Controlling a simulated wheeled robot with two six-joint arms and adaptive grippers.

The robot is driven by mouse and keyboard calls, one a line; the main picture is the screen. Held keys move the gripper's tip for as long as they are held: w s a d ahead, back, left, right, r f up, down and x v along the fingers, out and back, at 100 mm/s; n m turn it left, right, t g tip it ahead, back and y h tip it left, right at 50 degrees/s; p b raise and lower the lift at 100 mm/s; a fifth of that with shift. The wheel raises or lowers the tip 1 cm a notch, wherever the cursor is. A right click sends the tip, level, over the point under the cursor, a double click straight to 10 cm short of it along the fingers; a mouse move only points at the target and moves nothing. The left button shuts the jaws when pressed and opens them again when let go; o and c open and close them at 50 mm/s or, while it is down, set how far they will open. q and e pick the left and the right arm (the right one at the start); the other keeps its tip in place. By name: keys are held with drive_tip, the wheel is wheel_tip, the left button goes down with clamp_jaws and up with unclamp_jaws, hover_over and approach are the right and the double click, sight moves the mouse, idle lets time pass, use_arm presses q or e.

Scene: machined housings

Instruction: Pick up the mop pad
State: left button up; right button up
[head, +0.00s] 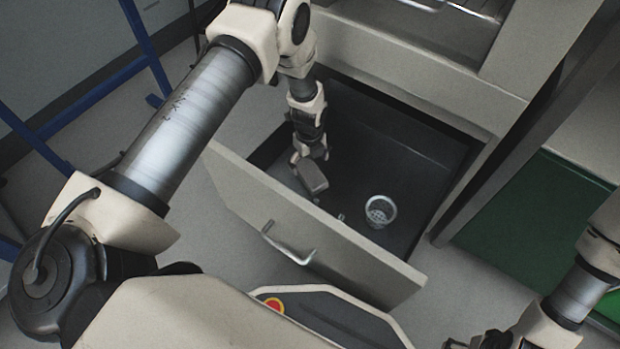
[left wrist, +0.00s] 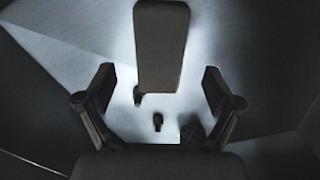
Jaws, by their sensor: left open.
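The mop pad seems to be the dark grey rectangular slab (head: 312,177) in the open drawer, just below my left gripper. In the left wrist view the slab (left wrist: 161,48) lies ahead, long side pointing away, its near end around the gap between the fingers. My left gripper (head: 309,158) is inside the drawer with its fingers apart. The left wrist view shows the open fingers (left wrist: 158,80) on either side, with no visible grip on the slab. My right gripper (head: 480,341) is at the bottom right edge of the head view, partly cut off, its jaws unclear.
The drawer front (head: 300,222) has a metal handle (head: 288,245). A small mesh cup (head: 380,211) stands in the drawer right of the slab. Small dark pieces (left wrist: 157,121) lie near it. Cabinet walls rise behind; a blue frame (head: 90,85) stands left.

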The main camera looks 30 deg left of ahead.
sight(309, 171)
use_arm(q)
wheel_tip(309, 171, down, 5)
drive_tip(key=b, duration=0.3)
drive_tip(key=shift+a, duration=0.1)
drive_tip(key=shift+r, duration=0.1)
drive_tip(key=shift+c, duration=0.6)
drive_tip(key=c, duration=1.2)
wheel_tip(309, 171, up, 10)
drive_tip(key=p, duration=0.5)
drive_tip(key=shift+r+p, duration=0.1)
drive_tip(key=shift+p, duration=0.25)
drive_tip(key=shift+c, duration=0.2)
